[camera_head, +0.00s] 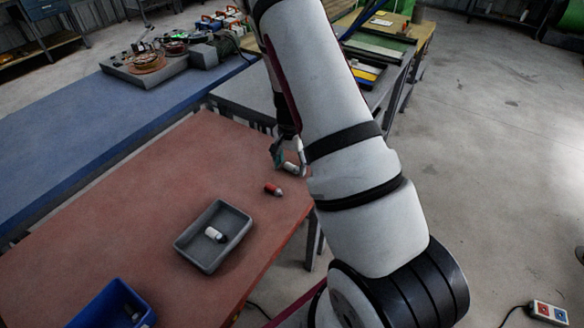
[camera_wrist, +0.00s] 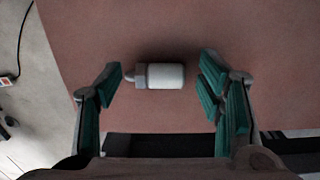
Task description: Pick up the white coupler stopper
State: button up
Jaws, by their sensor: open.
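A white coupler stopper (camera_wrist: 165,76) with a grey metal tip lies on its side on the reddish table, in the wrist view. My gripper (camera_wrist: 158,92) is open, its teal-padded fingers on either side of the stopper and apart from it. In the head view the gripper (camera_head: 288,158) is low over the far right part of the table. A white stopper (camera_head: 291,168) shows beside its fingers there, partly covered by them. Another white stopper with a dark end (camera_head: 215,235) lies inside a grey tray (camera_head: 180,241).
A red stopper (camera_head: 273,189) lies on the table (camera_head: 150,185) close to my gripper. A blue bin (camera_head: 85,312) with a dark-ended piece stands at the front left. A blue bench (camera_head: 90,125) runs along the far left. The table between bench and tray is clear.

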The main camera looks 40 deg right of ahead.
jog(key=shift+f, duration=0.15)
jog(key=c, duration=1)
